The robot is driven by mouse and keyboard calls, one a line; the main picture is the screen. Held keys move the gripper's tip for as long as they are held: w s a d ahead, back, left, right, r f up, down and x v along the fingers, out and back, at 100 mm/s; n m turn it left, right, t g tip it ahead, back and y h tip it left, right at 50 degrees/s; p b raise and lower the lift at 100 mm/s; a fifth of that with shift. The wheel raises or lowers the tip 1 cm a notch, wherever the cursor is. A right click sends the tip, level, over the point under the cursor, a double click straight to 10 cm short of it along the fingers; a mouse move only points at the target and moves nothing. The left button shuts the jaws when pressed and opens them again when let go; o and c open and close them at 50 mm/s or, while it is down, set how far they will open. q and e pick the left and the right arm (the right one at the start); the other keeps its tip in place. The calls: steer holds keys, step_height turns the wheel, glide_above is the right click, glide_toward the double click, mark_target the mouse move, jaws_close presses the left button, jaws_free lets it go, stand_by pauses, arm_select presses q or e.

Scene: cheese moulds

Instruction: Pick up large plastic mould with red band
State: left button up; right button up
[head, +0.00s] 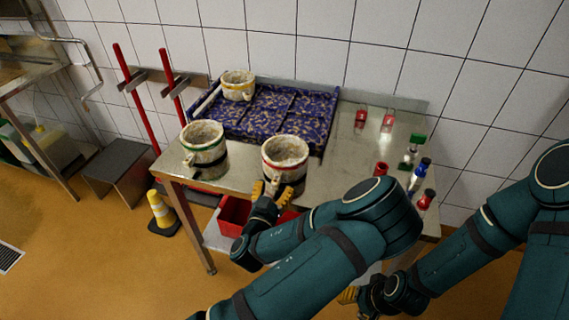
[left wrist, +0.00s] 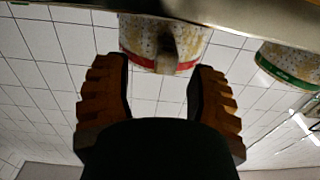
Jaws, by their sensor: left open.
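The large mould with the red band (head: 285,158) stands upright near the table's front edge, pale and speckled, with a handle facing my left gripper. My left gripper (head: 266,188) is open and empty at the mould's front, low by the handle. In the left wrist view, the red-banded mould (left wrist: 150,42) appears upside down, ahead of and between the spread fingers (left wrist: 160,68). I cannot tell whether they touch it. A similar mould with a green band (head: 204,152) stands to the left. My right gripper (head: 350,295) is low in front of the table, partly hidden.
A third mould (head: 237,85) sits on a blue patterned tray (head: 286,109) at the back. Small red, green and blue-topped items stand on the table's right side, including a red cup (head: 381,169). A red bin (head: 235,214) is below the table.

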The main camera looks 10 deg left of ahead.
arm_select(q)
steer(key=shift+w+a+f, duration=0.1)
steer(key=shift+w+a, duration=0.05)
steer(key=shift+w, duration=0.95)
steer(key=shift+w+a, duration=0.1)
steer(key=shift+w, duration=0.95)
steer(key=shift+o, duration=0.2)
jaws_close()
